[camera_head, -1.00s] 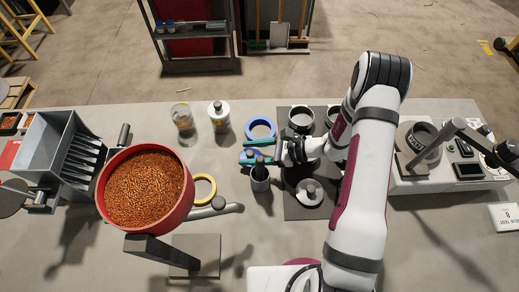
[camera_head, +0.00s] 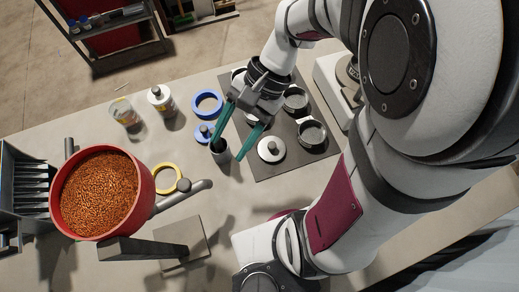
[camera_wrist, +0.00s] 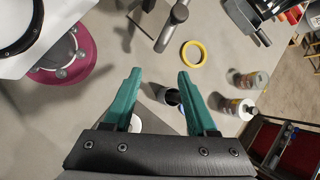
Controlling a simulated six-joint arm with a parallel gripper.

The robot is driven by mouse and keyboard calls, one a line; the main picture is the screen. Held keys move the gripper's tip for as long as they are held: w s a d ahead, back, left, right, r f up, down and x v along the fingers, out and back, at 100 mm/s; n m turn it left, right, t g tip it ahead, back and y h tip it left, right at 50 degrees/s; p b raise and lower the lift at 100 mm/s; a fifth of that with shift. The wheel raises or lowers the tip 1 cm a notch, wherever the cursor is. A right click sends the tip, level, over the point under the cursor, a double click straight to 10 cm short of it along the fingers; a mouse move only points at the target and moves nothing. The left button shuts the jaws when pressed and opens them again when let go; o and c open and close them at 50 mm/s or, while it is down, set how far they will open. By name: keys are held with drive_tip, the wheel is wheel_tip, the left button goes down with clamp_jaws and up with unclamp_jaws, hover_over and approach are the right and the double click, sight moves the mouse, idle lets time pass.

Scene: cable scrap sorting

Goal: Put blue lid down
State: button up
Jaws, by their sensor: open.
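The blue lid (camera_head: 202,134), a small disc with a knob, lies on the table below the blue ring (camera_head: 207,103). It is just left of a dark-mouthed grey cup (camera_head: 221,155), and my finger partly hides it. My gripper (camera_head: 228,148) is open and empty, its teal fingers spread above the cup and mat. In the wrist view my gripper (camera_wrist: 158,75) also shows nothing between its fingertips; a sliver of blue shows by the right finger.
A dark mat (camera_head: 262,176) holds several metal rings and a silver lid (camera_head: 271,149). A red pan of brown granules (camera_head: 100,194), a yellow ring (camera_head: 167,178) and two jars stand to the left.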

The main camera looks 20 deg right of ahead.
drive_tip(key=s+d+r+n+t+h, duration=0.2)
drive_tip(key=s+n+h, duration=0.2)
drive_tip(key=s, duration=0.4)
drive_tip(key=shift+s+d+r+n+h, duration=0.2)
drive_tip(key=shift+d+n+h, duration=0.15)
drive_tip(key=shift+h, duration=0.15)
